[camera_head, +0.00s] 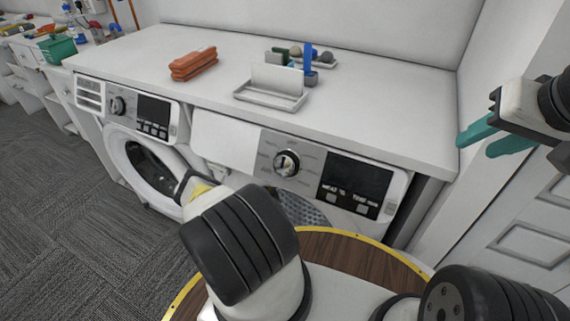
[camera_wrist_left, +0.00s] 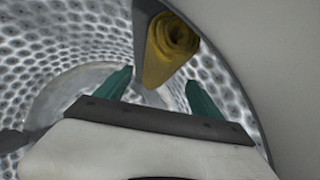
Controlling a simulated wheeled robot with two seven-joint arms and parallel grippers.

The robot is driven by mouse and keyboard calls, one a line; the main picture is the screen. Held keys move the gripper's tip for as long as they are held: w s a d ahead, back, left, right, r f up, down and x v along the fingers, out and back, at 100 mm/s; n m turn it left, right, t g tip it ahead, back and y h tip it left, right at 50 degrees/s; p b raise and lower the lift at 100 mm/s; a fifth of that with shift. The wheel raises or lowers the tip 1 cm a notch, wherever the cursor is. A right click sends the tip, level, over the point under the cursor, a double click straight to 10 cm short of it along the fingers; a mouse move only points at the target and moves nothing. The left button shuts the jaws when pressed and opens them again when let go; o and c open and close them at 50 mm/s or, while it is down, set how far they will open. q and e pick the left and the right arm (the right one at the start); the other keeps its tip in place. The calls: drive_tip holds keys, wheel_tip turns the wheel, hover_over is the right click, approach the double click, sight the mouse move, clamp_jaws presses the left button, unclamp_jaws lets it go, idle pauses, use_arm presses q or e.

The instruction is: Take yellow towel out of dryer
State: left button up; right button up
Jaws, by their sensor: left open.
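The yellow towel (camera_wrist_left: 170,48) is rolled up, its spiral end facing the camera, inside a perforated metal drum (camera_wrist_left: 80,45) in the left wrist view. My left gripper (camera_wrist_left: 160,84) is inside the drum with its two teal fingers spread. The towel lies just beyond the fingertips, and nothing is between the fingers. In the head view my left forearm hides that gripper. A small yellow patch (camera_head: 200,189) shows beside the forearm; I cannot tell what it is. My right gripper (camera_head: 476,143) is raised at the right, its teal fingers apart and empty.
Two white front-loading machines stand under a white counter (camera_head: 370,75): one at left (camera_head: 145,165), one at right (camera_head: 330,170). The counter holds orange folded cloths (camera_head: 193,64), a white tray (camera_head: 270,97) and small items. White cabinets (camera_head: 540,215) stand at right. Grey carpet is clear at left.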

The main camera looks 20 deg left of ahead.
use_arm(q)
drive_tip(key=shift+x, duration=2.05)
drive_tip(key=c, duration=1.1)
drive_tip(key=shift+c, duration=0.2)
drive_tip(key=shift+r, duration=0.1)
drive_tip(key=shift+a+r, duration=0.1)
drive_tip(key=shift+r, duration=0.35)
clamp_jaws()
drive_tip(key=shift+r, duration=0.35)
drive_tip(key=s+d, duration=0.4)
drive_tip(key=d, duration=0.4)
drive_tip(key=s+d, duration=0.4)
drive_tip(key=d, duration=0.4)
